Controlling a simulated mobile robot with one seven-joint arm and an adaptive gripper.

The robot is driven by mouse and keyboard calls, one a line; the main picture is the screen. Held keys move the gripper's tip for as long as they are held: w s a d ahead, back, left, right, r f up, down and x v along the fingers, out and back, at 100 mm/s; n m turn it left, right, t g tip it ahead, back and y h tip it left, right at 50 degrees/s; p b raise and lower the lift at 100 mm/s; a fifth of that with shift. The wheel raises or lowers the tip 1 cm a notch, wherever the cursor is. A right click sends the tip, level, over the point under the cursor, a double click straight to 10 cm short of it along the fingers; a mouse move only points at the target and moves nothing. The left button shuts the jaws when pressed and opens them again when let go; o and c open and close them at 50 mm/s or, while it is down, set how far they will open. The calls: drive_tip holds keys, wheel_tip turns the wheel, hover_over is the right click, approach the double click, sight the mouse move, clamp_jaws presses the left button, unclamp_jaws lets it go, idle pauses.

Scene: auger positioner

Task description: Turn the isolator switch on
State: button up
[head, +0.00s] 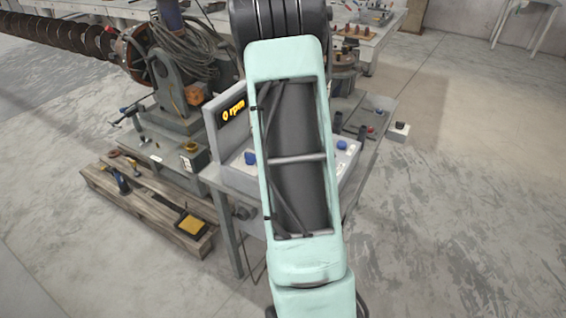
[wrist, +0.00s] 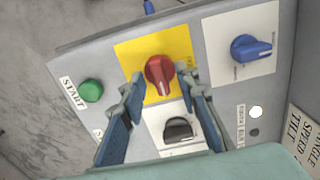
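The isolator switch is a red rotary knob (wrist: 160,75) on a yellow plate (wrist: 132,58), seen in the wrist view. Its grip bar points roughly down the picture, with a slight tilt. My gripper (wrist: 163,83) is open, with one blue-padded finger on each side of the red knob's lower part. Gaps show between the fingertips and the knob, and nothing is held. Whether the tips are level with the knob in depth, I cannot tell. In the head view my arm hides the gripper and the red knob.
Near the knob are a green START button (wrist: 91,91), a black switch (wrist: 178,129) and a blue knob (wrist: 249,48).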

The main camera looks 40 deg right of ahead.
drive_tip(key=shift+r, duration=0.1)
wheel_tip(320, 180, up, 12)
idle(0.5)
idle(0.5)
